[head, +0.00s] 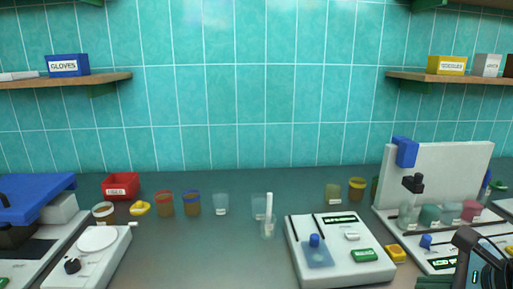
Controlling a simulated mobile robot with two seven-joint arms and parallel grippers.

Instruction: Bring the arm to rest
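My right gripper (476,262) seems to be the dark grey and black shape low in the bottom right corner. It is cut off by the picture's edge, and its fingertips cannot be made out, so its opening does not show. It overlaps the front of the white device at the right. I see nothing held in it. My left arm and gripper are not in view.
A lab bench, not kettles, lies before me. A white device (345,262) stands right of the middle, a white scale (90,258) at the left. Cups, a red bin (121,186) and a clear beaker (221,205) stand behind. The front middle of the grey bench (205,258) is bare.

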